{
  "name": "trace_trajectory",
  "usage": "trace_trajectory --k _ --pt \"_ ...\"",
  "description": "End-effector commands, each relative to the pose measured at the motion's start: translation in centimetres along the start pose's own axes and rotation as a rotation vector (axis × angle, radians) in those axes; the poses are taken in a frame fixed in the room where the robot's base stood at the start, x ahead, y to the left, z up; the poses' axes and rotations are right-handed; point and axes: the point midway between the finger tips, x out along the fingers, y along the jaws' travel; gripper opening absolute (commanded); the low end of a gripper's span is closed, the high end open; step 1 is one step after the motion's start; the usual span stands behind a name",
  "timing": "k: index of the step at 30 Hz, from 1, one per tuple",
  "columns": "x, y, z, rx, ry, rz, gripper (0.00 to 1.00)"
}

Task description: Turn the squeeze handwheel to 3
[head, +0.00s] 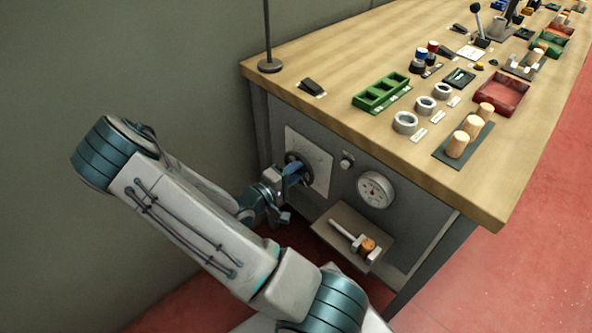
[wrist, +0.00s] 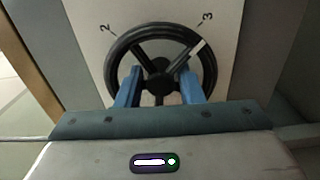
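The black squeeze handwheel (wrist: 160,33) is on a pale plate (wrist: 92,20) marked 2 at upper left and 3 (wrist: 208,16) at upper right in the wrist view. Its white mark (wrist: 198,47) is at the upper right of the rim, close to the 3 but apparently a little clockwise of its tick. My gripper (wrist: 160,75) has its blue fingers apart, one on each side of the hub, across the lower part of the wheel. I cannot tell whether they touch it. The head view shows the wheel (head: 293,158) partly behind my gripper (head: 291,174).
A round gauge (head: 375,189) and a small knob (head: 346,161) are right of the wheel on the bench front. A shelf (head: 330,215) below holds a cork and a metal piece. The bench top (head: 340,65) carries rings, corks and trays. A wall stands at left.

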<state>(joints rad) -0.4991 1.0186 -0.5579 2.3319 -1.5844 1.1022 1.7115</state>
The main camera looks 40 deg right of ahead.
Motion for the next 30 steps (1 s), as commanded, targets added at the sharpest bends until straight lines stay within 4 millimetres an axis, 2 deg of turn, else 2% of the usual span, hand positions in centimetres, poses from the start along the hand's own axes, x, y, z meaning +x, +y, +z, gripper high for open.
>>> trace_trajectory --k 7,11,14,24,30 --pt "-0.2 0.0 -0.1 0.000 0.005 -0.001 0.34" --pt "-1.2 0.0 -0.3 0.000 0.009 -0.002 0.34" --pt "-2.9 0.0 -0.3 -0.001 0.010 -0.003 0.34" --pt "-10.4 0.0 -0.2 0.001 0.008 -0.002 0.34" --pt "-13.1 0.0 -0.1 0.000 0.004 -0.001 0.34"
